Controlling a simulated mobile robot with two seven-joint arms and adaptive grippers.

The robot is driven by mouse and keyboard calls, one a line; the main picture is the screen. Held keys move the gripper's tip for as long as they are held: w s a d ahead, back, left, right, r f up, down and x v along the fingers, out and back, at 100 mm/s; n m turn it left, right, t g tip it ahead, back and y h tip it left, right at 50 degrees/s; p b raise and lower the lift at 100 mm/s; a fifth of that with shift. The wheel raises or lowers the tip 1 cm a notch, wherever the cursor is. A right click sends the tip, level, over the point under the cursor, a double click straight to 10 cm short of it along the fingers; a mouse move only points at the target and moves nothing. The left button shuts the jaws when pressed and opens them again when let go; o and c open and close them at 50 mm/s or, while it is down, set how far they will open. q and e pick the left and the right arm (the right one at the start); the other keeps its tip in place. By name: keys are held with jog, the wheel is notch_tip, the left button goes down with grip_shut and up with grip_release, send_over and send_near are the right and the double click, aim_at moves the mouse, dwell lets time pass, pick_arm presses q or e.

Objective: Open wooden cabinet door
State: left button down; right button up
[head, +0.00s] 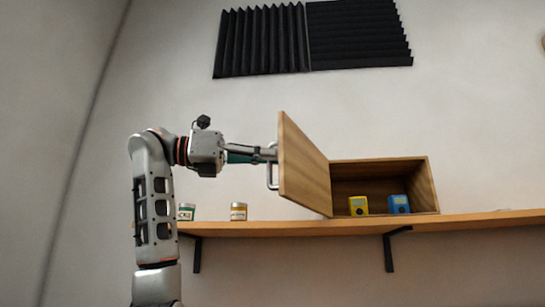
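The wooden cabinet (427,183) sits on a wall shelf in the head view. Its door (303,168) stands wide open, swung out from the cabinet's left side, and the inside is visible. A metal handle (270,176) is on the door's outer face, at left. My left gripper (267,154) is at the upper part of this handle, close to the door's outer face. Its fingertips are small and overlap the handle, so I cannot tell whether they are closed on it. My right gripper is not in view.
A yellow device (358,205) and a blue device (398,204) stand inside the cabinet. Two small jars, one (238,211) near the door and one (186,211) by my arm, stand on the shelf (475,218). Black foam panels (312,38) hang above.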

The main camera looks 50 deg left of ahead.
pick_arm(q)
jog(key=c, duration=2.5)
grip_release()
jog(key=shift+s, duration=0.15)
jog(key=v, duration=1.2)
